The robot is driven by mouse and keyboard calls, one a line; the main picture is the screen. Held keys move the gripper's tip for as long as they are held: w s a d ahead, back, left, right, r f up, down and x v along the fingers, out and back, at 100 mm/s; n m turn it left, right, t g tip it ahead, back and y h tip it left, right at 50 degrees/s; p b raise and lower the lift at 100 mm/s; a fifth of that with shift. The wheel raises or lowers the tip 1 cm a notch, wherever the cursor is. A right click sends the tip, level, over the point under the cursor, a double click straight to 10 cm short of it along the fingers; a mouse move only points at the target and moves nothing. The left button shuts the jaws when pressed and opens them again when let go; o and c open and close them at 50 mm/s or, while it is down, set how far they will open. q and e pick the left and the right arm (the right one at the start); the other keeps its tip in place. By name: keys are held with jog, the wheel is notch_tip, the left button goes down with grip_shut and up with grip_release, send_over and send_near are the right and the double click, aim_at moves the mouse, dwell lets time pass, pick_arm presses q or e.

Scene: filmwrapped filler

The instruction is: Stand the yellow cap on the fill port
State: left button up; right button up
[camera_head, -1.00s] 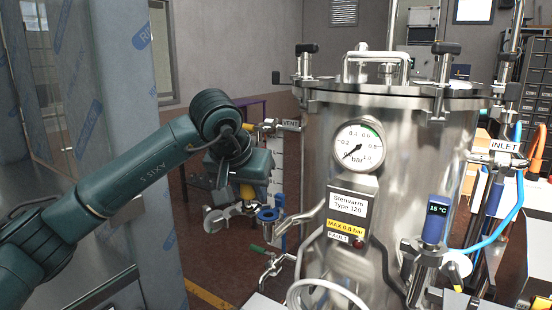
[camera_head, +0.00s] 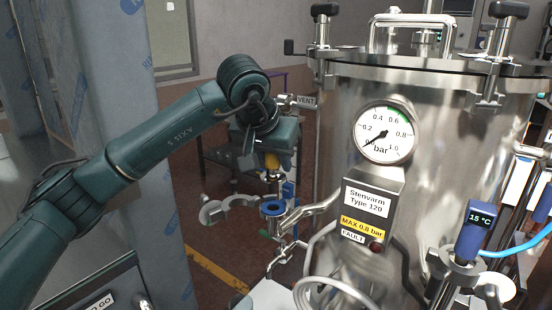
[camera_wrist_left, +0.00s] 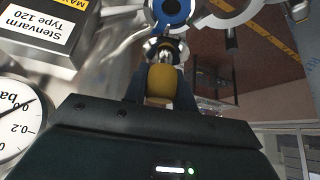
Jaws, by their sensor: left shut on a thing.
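My left gripper (camera_head: 273,166) points down and is shut on the yellow cap (camera_head: 271,160). The cap's metal lower end shows beneath the fingers. The cap also shows between the fingers in the left wrist view (camera_wrist_left: 160,85). The fill port (camera_head: 273,208), an upright pipe end with a blue ring, stands just below the cap, with a visible gap between them. In the left wrist view the port's blue ring (camera_wrist_left: 185,10) lies beyond the cap at the top, partly cut off. My right gripper is out of view.
An open metal clamp (camera_head: 214,211) hangs left of the port. The large steel vessel (camera_head: 440,165), with a pressure gauge (camera_head: 384,133) and pipes, stands close on the right. A wrapped panel (camera_head: 120,100) stands behind my left arm. A green-handled valve (camera_head: 265,234) is below the port.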

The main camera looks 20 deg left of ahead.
aim_at(274, 174)
pick_arm(q)
jog(key=shift+f, duration=0.4)
jog(key=shift+f+b, duration=1.15)
jog(key=shift+f, duration=0.15)
jog(key=shift+f+b, duration=0.3)
jog(key=shift+f, duration=0.15)
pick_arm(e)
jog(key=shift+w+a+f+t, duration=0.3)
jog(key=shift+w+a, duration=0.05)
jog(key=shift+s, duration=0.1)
pick_arm(q)
jog(key=shift+f, duration=0.15)
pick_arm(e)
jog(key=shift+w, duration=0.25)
pick_arm(q)
jog(key=shift+f+b, duration=0.55)
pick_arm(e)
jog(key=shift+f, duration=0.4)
